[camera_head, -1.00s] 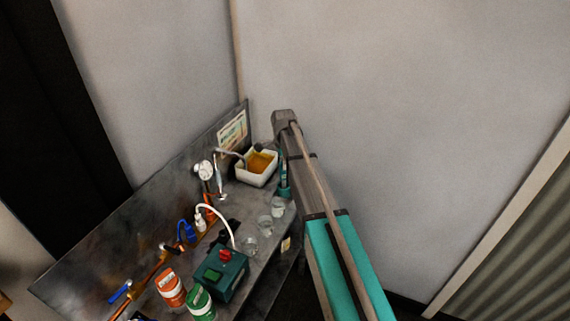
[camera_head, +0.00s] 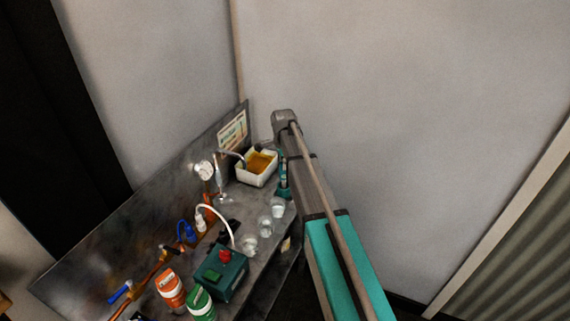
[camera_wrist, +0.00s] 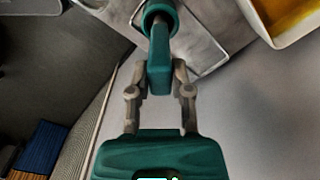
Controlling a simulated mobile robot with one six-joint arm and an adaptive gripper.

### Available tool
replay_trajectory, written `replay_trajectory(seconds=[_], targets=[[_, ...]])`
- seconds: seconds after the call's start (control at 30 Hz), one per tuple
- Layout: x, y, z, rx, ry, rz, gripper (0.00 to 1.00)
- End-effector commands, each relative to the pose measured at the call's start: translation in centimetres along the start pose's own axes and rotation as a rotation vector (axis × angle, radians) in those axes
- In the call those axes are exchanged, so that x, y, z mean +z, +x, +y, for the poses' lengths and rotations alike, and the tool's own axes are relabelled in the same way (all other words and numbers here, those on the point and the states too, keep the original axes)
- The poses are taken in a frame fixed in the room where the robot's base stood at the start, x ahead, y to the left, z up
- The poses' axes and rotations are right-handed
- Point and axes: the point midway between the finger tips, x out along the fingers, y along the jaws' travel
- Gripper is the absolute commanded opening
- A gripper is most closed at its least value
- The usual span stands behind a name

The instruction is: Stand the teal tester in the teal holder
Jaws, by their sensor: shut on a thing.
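The teal tester (camera_wrist: 159,72) is between the two fingers of my gripper (camera_wrist: 159,80) in the wrist view. Its thin grey stem points away from me toward the teal ring of the holder (camera_wrist: 171,15). The stem's end overlaps the ring's opening; I cannot tell how deep it sits. In the head view a teal upright piece (camera_head: 284,187), which looks like the holder, stands at the bench's right edge beside my arm. My gripper is mostly hidden there behind the arm.
A white tub of amber liquid (camera_head: 244,172) stands close to the holder; its corner shows in the wrist view (camera_wrist: 278,42). Several clear cups (camera_head: 264,226), a green box (camera_head: 221,277) and orange (camera_head: 171,289) and green cans (camera_head: 200,303) stand nearer along the bench.

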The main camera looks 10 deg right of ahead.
Motion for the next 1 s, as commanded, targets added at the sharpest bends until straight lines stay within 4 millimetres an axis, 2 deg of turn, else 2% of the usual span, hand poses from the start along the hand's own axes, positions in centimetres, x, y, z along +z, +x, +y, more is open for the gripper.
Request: replay_trajectory(seconds=[1.0], targets=[[-0.02,0.90,0.00,0.000,0.000,0.000,0.00]])
